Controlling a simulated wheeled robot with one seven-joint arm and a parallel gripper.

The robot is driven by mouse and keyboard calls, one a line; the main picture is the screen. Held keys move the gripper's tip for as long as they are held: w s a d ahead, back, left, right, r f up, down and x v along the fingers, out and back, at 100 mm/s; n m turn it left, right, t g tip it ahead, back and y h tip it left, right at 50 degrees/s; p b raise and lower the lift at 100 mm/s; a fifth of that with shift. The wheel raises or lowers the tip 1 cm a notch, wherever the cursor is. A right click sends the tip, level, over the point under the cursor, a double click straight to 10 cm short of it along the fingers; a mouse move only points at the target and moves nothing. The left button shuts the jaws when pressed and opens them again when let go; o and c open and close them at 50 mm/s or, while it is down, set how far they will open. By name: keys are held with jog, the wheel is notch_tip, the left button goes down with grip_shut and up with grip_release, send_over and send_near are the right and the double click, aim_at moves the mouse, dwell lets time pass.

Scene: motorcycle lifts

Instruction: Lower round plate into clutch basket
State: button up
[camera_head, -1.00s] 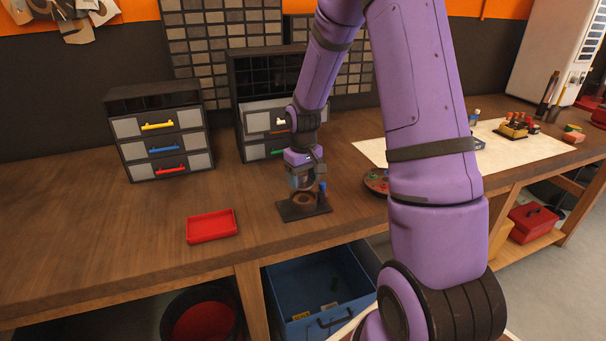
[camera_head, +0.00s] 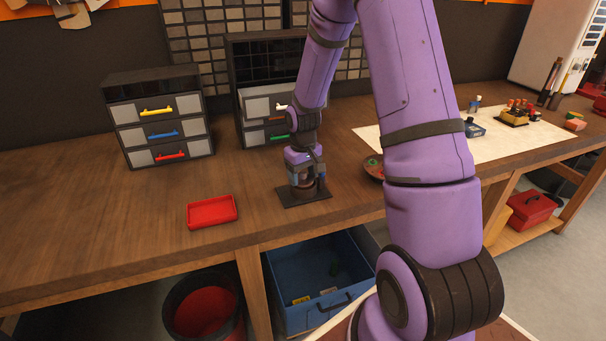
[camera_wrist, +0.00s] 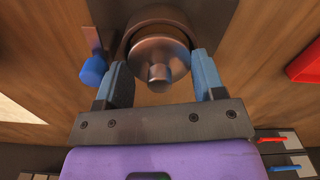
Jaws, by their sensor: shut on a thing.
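The round plate (camera_wrist: 172,57) is a brownish metal disc with a raised stub in its middle, seen in the wrist view. My gripper (camera_wrist: 162,74) is shut on it, with a blue-grey finger at each side. The clutch basket (camera_wrist: 158,12) is a dark round cup directly beyond the plate, mostly hidden by it. In the head view my gripper (camera_head: 304,174) points down over the basket (camera_head: 307,193), which stands on a dark square base. The plate is at the basket's mouth; I cannot tell how deep it sits.
A blue-headed pin (camera_wrist: 93,70) stands close beside one finger. A red tray (camera_head: 212,211) lies left on the bench. Drawer cabinets (camera_head: 160,125) stand behind. A round dish (camera_head: 373,168) is to the right, near a pale mat (camera_head: 500,143). The bench's left part is clear.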

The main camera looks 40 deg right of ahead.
jog(key=shift+f, duration=0.3)
dwell(0.5)
jog(key=o, duration=1)
jog(key=shift+o, duration=0.2)
jog(key=shift+d, duration=0.15)
